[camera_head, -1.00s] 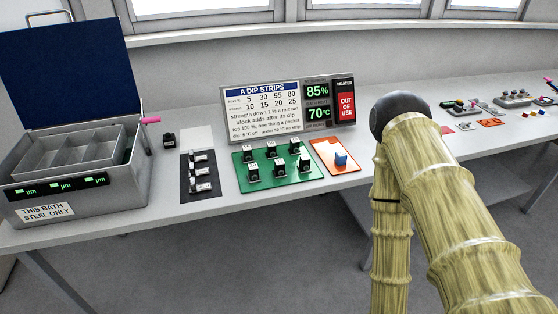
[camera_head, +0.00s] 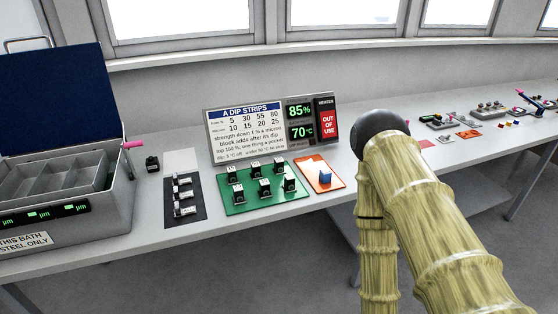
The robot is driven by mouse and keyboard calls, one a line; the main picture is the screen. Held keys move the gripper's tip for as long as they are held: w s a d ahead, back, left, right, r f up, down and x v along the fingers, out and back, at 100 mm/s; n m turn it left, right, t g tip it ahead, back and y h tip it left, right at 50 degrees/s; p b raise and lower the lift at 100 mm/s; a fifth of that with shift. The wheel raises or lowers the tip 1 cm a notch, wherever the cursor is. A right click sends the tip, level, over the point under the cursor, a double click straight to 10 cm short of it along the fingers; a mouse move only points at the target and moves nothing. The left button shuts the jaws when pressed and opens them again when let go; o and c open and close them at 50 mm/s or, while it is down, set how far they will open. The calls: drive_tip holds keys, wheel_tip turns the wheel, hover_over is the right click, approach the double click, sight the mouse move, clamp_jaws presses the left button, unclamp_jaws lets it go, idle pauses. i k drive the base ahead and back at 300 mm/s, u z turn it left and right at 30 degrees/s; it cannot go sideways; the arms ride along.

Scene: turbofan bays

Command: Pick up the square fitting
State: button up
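No piece can be told for sure as the square fitting at this size. Several small dark and silver fittings (camera_head: 264,187) stand in rows on a green mat (camera_head: 239,208). Several silver and black pieces (camera_head: 184,195) stand in a line on a dark mat (camera_head: 199,183). A single dark piece (camera_head: 152,163) stands apart on the bench next to the bath. My gripper is out of view; only my bamboo-like arm links and their dark joint show at the right, in front of the bench.
An open grey bath (camera_head: 115,205) with a blue lid stands at the left. A sign panel (camera_head: 247,135) stands behind the mats. More small items lie along the bench (camera_head: 330,215) at the far right.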

sight(278, 169)
drive_tip(key=z, duration=2.35)
drive_tip(key=i, duration=1.45)
drive_tip(key=u, duration=2.65)
drive_tip(key=i, duration=0.1)
drive_tip(key=u, duration=0.75)
